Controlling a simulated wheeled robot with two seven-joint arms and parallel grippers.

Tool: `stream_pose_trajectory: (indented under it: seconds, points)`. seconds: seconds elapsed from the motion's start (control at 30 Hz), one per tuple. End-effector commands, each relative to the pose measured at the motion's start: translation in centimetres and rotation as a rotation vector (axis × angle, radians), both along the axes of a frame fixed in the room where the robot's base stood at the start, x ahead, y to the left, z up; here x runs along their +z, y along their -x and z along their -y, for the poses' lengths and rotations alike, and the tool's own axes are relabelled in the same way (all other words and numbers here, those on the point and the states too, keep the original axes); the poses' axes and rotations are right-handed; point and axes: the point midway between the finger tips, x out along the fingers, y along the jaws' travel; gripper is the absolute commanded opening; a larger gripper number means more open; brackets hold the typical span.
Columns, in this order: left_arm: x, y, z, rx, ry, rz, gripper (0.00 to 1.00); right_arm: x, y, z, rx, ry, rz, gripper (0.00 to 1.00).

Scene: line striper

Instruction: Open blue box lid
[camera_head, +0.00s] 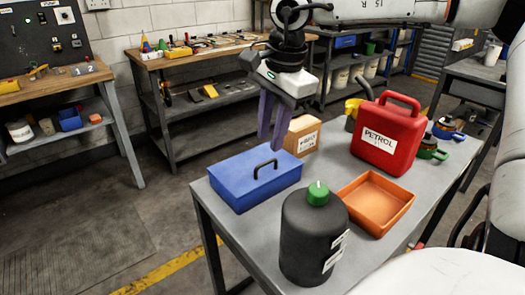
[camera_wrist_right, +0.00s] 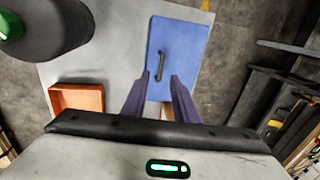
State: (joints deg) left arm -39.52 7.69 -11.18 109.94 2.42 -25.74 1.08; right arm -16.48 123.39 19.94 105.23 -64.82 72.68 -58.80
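The blue box (camera_head: 253,181) sits on the grey table, near its far left corner, with its lid shut. A black handle (camera_head: 265,169) stands on the lid. My right gripper (camera_head: 271,143) hangs above the far side of the box, with purple fingers pointing down. In the right wrist view the box (camera_wrist_right: 178,45) lies ahead of the fingers, and the handle (camera_wrist_right: 160,66) shows between their lines. The right gripper (camera_wrist_right: 154,85) is open and empty, apart from the handle. My left gripper is not in view.
On the grey table (camera_head: 375,251) stand a black bottle (camera_head: 312,240) with a green cap, an orange tray (camera_head: 375,203), a red petrol can (camera_head: 388,135) and a cardboard box (camera_head: 303,134) close behind the blue box. Workbenches line the wall.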

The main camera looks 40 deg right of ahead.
Motion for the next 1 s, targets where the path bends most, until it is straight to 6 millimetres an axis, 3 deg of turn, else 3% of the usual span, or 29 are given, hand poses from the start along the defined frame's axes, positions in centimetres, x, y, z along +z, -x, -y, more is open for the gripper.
stream_pose_trajectory:
  seconds: [0.1,0.3,0.73,0.9,1.0]
  points:
    - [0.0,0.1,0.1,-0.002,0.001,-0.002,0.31,-2.4,-0.3,0.0,0.001,0.0,-0.006,0.26]
    - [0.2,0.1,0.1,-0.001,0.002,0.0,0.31,-5.2,-1.0,0.1,0.0,0.0,-0.003,0.26]
    - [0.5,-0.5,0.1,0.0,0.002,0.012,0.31,-6.4,-1.2,0.1,0.001,0.0,0.0,0.26]
    - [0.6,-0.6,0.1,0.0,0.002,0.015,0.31,-6.3,-1.2,0.1,0.0,0.0,0.0,0.0]
    - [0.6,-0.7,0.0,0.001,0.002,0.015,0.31,-6.3,-1.2,0.1,0.0,0.0,-0.001,0.0]
